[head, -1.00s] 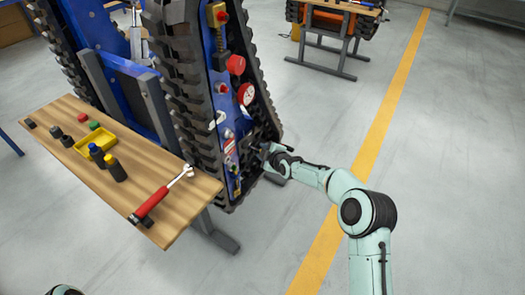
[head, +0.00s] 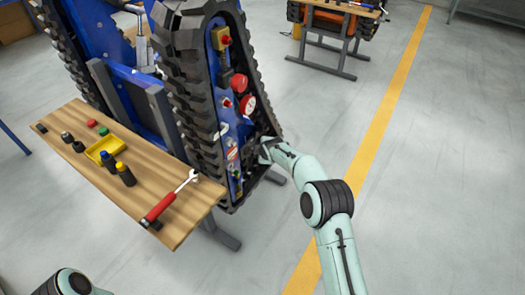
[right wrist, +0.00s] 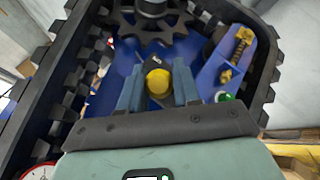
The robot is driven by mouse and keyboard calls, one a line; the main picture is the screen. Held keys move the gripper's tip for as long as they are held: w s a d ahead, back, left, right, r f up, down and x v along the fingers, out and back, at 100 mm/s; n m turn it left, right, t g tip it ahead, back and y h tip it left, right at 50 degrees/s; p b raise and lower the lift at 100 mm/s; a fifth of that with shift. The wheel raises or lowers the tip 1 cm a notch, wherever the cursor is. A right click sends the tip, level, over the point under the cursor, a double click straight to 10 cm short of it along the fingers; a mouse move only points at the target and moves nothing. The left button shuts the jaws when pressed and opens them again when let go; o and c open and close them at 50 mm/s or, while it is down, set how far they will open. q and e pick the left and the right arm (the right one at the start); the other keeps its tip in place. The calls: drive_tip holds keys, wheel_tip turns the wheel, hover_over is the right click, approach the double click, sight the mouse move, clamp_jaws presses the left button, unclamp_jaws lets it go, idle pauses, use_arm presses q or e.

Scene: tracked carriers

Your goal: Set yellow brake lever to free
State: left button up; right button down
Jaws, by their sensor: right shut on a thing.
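The yellow brake lever shows in the right wrist view as a round yellow knob (right wrist: 158,82) on a dark stem, in front of blue plating. My right gripper (right wrist: 159,92) has one finger on each side of the knob and is shut on it. In the head view my right gripper (head: 266,150) reaches into the lower part of the tracked carrier's side panel (head: 228,110). The lever is hidden there behind the gripper and hand. My left gripper is out of view; only a piece of my left arm shows at the bottom left.
A wooden table (head: 190,222) with a red-handled wrench (head: 170,198), a yellow tray (head: 101,146) and bottles stands left of the panel. Black track (head: 190,75) frames the panel. A toothed sprocket (right wrist: 150,25) lies beyond the knob.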

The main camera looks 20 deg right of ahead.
drive_tip(key=shift+r, duration=0.1)
drive_tip(key=c, duration=0.9)
unclamp_jaws()
drive_tip(key=b+v, duration=0.2)
drive_tip(key=v, duration=1.1)
drive_tip(key=shift+s, duration=0.15)
